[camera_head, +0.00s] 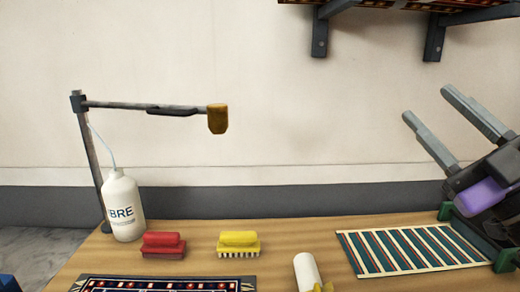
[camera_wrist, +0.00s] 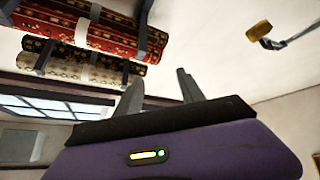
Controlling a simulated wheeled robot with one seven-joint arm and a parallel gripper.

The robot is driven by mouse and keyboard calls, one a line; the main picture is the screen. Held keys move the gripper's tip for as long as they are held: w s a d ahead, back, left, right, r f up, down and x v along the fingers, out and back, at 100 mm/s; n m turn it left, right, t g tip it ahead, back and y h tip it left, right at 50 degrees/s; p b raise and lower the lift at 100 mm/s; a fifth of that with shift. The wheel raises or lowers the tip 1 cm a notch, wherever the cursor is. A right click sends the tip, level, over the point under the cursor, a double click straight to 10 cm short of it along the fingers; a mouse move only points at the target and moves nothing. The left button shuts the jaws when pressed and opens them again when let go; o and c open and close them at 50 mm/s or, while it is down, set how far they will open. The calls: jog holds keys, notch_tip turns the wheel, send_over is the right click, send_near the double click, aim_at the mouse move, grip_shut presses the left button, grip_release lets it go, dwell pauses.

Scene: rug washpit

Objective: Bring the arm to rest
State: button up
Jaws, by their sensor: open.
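My gripper (camera_head: 446,122) is at the right in the head view, raised above the table (camera_head: 205,267) in front of the wall. Its two grey fingers point up and to the left, spread apart with nothing between them. In the wrist view my gripper (camera_wrist: 160,92) shows two dark fingers standing apart, also empty, beyond its purple body. Part of my arm is cut off by the right edge of the head view.
On the table are a white bottle (camera_head: 122,207), a red brush (camera_head: 163,246), a yellow brush (camera_head: 238,244), a white cylinder (camera_head: 306,272), a striped mat (camera_head: 410,250) and a patterned rug (camera_head: 160,285). A lamp-like arm (camera_head: 150,107) stands left. Wall brackets (camera_head: 320,35) hold rolled rugs (camera_wrist: 85,33).

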jog(key=s+d+f+m+h, duration=0.2)
jog(key=s+f+m+h, duration=0.3)
jog(key=f+m+h, duration=0.5)
jog(key=s+d+f+m+h, duration=0.2)
jog(key=s+f+m+h, duration=0.45)
jog(key=f+m, duration=0.45)
jog(key=s+a+f+n+g+y, duration=0.3)
jog(key=s+a+f, duration=0.1)
jog(key=s+f, duration=0.7)
jog(key=s+a+f+n+g+y, duration=0.4)
jog(key=s+f, duration=0.7)
jog(key=s, duration=0.2)
jog(key=shift+a+f, duration=0.25)
jog(key=shift+f, duration=0.15)
jog(key=shift+w, duration=0.1)
